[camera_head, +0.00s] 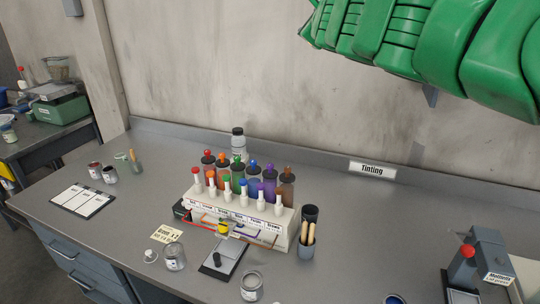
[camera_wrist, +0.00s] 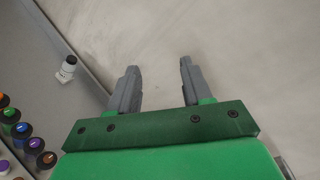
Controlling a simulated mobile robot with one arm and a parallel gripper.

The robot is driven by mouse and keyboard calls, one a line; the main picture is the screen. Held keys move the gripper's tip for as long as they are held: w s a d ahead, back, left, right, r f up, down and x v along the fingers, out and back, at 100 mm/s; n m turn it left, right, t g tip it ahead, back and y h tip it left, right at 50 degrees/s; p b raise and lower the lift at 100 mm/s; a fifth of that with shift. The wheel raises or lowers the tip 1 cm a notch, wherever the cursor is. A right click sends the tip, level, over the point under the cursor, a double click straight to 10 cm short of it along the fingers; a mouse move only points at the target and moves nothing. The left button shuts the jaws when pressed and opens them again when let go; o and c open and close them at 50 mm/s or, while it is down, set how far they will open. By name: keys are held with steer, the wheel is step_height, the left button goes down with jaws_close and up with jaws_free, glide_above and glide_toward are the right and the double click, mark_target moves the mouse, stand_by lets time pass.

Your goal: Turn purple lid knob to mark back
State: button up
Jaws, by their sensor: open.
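The purple canister (camera_head: 269,182) stands in the back row of the tinting dispenser, between the blue and the brown canisters. Several canister lids show at the lower left of that view, well to the side of the fingers.
The white dispenser rack (camera_head: 287,232) has front nozzles with coloured caps. A white bottle (camera_head: 238,143) stands behind it. A dark cup with wooden sticks (camera_head: 306,247) is close on its right, glass jars (camera_head: 174,256) in front. The bench left and right of it is mostly clear.

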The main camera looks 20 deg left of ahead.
steer(key=w+f+m+g+h, duration=0.2)
steer(key=w+f+m+h, duration=0.15)
steer(key=f+m, duration=0.3)
steer(key=m+g+h, duration=0.3)
steer(key=m+g, duration=0.3)
steer(key=g, duration=0.3)
glide_toward(270, 164)
steer(key=f, duration=0.1)
steer(key=shift+x, duration=4)
jaws_close()
